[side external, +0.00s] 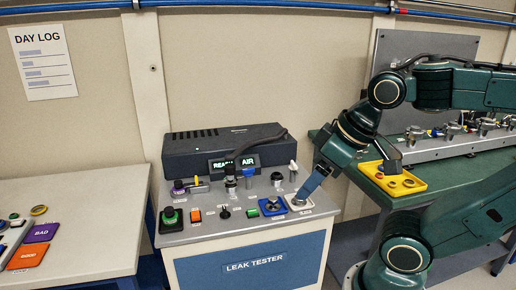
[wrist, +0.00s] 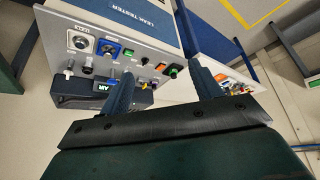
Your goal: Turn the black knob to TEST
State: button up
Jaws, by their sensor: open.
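The black knob (side external: 225,212) is a small dark pointer knob on the grey top panel of the leak tester, between an orange button and a green one. In the wrist view the black knob (wrist: 145,60) is small, beyond and between the fingertips in the picture. Its pointer direction and the TEST label are too small to read. My gripper (side external: 304,193) is to the right of the knob, over or near the silver round fitting (side external: 298,203) at the panel's right end. In the wrist view my gripper (wrist: 161,68) has its two blue fingers spread, with nothing between them.
A green button (side external: 170,215), orange button (side external: 196,215) and blue-based fitting (side external: 272,207) share the panel. Upright fittings and a dark display box (side external: 222,147) stand behind. A left bench (side external: 90,225) and a green right bench with a yellow tray (side external: 405,185) flank the tester.

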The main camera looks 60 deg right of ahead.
jog(key=n+g, duration=0.6)
jog(key=n, duration=0.3)
send_over(225, 210)
notch_tip(225, 210, down, 11)
jog(key=shift+w+r, duration=0.1)
jog(key=shift+r, duration=0.05)
notch_tip(225, 210, down, 14)
jog(key=shift+r, duration=0.15)
